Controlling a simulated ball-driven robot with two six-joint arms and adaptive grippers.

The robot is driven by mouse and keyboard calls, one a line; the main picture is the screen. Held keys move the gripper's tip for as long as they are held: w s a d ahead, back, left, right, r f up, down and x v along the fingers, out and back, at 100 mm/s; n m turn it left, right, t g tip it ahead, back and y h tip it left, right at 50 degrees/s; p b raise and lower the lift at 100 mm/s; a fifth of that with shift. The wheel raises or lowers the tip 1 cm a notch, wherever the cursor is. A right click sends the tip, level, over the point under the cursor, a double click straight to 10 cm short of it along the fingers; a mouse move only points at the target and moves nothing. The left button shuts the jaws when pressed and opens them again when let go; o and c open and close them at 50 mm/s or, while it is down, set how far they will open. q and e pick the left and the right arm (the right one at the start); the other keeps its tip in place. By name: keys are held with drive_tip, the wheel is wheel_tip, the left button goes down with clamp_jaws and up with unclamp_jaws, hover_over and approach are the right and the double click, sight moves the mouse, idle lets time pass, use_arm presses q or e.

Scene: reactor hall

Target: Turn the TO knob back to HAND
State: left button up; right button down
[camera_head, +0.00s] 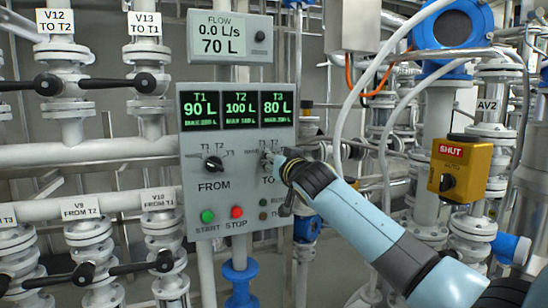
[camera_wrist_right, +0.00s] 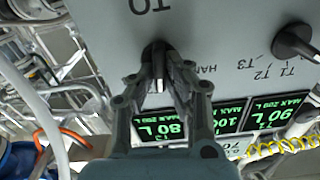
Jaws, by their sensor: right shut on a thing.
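The TO knob (camera_wrist_right: 152,48) is a round black knob on the grey control panel (camera_head: 235,250). In the head view it is mostly hidden behind my right gripper (camera_head: 274,162). In the wrist view, which is upside down, my right gripper (camera_wrist_right: 158,82) is shut on the knob's grip, one finger on each side. The grip runs nearly straight up and down in that view. Part of the HAND label (camera_wrist_right: 207,69) shows beside the knob; the rest of its scale is covered by the fingers. My left gripper is in neither view.
The FROM knob (camera_head: 213,164) sits left of the TO knob. Green START (camera_head: 207,216) and red STOP (camera_head: 237,212) buttons are below. Displays (camera_head: 239,108) read 90, 100 and 80 L. A yellow SHUT box (camera_head: 460,168) and pipes stand to the right.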

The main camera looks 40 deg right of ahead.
drive_tip(key=shift+w+a+f+n+p, duration=0.15)
drive_tip(key=shift+n+p, duration=0.7)
drive_tip(key=shift+n, duration=1.4)
drive_tip(key=shift+s+a+r+n+p, duration=0.1)
drive_tip(key=shift+n+p, duration=0.8)
drive_tip(key=shift+n, duration=1.3)
drive_tip(key=shift+w+a+f+n+p, duration=0.15)
drive_tip(key=shift+n+p, duration=0.7)
drive_tip(key=shift+n, duration=1.4)
drive_tip(key=shift+s, duration=0.1)
drive_tip(key=c, duration=1.4)
unclamp_jaws()
drive_tip(key=shift+o, duration=0.2)
